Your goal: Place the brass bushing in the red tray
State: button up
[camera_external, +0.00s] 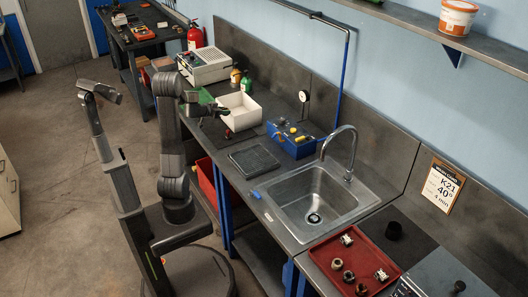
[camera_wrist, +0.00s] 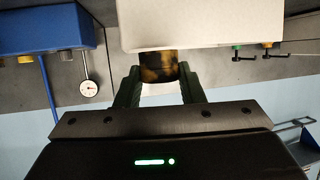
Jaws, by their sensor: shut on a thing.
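My gripper (camera_wrist: 159,78) is shut on the brass bushing (camera_wrist: 158,66), a mottled gold and dark cylinder between the two fingers in the wrist view. In the external view my gripper (camera_external: 226,112) is at the near side of the white bin (camera_external: 240,123), and the bushing is too small to make out there. The red tray (camera_external: 327,256) lies on the bench at the bottom right, well away from my gripper. Several small metal parts lie in it, some brownish and some silvery.
A sink (camera_external: 315,203) with a tall curved tap (camera_external: 353,150) lies between my gripper and the tray. A blue box (camera_external: 295,147) with yellow-handled items and a dark flat plate (camera_external: 254,160) are nearer. A dial gauge (camera_external: 303,97) stands behind.

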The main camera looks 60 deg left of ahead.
jog(key=s+a+f, duration=0.1)
jog(key=s+a, duration=0.1)
jog(key=b, duration=0.3)
send_over(220, 132)
notch_tip(220, 132, down, 6)
jog(key=shift+r, duration=0.2)
jog(key=shift+f+b, duration=0.4)
jog(key=shift+f, duration=1.9)
jog(key=shift+f, duration=0.2)
jog(key=o, duration=1.2)
jog(key=shift+r, duration=0.1)
